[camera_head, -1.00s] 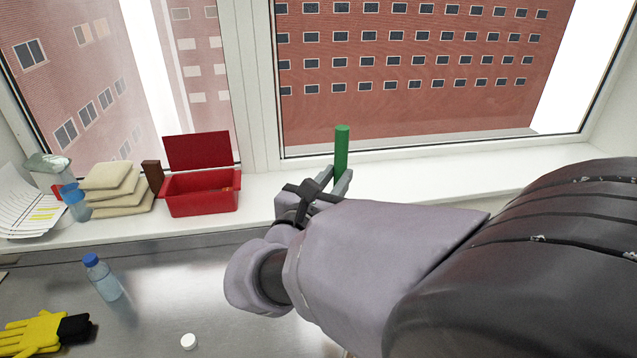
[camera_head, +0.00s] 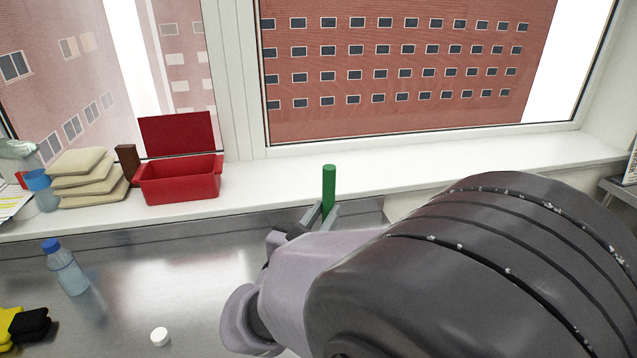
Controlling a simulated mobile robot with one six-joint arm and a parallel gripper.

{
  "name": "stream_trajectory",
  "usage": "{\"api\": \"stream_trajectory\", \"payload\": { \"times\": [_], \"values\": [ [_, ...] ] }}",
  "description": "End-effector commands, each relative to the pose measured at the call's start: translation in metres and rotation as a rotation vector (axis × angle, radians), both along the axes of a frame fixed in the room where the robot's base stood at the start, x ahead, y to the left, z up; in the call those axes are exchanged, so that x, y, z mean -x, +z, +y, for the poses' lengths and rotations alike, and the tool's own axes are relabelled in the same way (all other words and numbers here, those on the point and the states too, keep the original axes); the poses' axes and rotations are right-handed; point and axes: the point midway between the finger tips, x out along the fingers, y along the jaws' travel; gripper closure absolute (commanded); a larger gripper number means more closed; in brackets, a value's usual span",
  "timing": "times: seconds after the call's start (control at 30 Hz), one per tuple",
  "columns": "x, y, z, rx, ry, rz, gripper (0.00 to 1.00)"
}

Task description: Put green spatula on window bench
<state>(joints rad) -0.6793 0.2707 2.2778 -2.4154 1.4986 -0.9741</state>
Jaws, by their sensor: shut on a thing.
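The green spatula (camera_head: 329,189) shows as an upright green handle in the head view. My gripper (camera_head: 318,215) is shut on it, and my arm hides its lower end. The window bench (camera_head: 430,160) is the white ledge below the window. In the picture the spatula's top overlaps the ledge, while my gripper is near the ledge's front edge. I cannot tell whether the spatula touches anything besides my gripper.
An open red box (camera_head: 180,180), a brown block (camera_head: 128,163) and stacked beige packs (camera_head: 88,180) stand on the bench's left. The bench's right stretch is clear.

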Motion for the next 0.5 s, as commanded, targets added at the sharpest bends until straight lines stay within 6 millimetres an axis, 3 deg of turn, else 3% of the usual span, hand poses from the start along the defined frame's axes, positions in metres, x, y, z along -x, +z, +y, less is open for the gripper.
{"api": "stream_trajectory", "payload": {
  "times": [0.03,0.1,0.43,0.47,0.5],
  "values": [
    [0.000,-0.018,0.000,0.003,0.000,0.003,1.00],
    [0.000,-0.030,0.000,0.002,-0.001,0.002,1.00],
    [0.000,-0.032,0.000,0.000,0.000,0.000,1.00],
    [0.000,-0.032,0.000,0.000,0.000,0.000,0.77],
    [0.000,-0.031,0.000,0.000,0.000,0.000,0.69]
  ]
}}
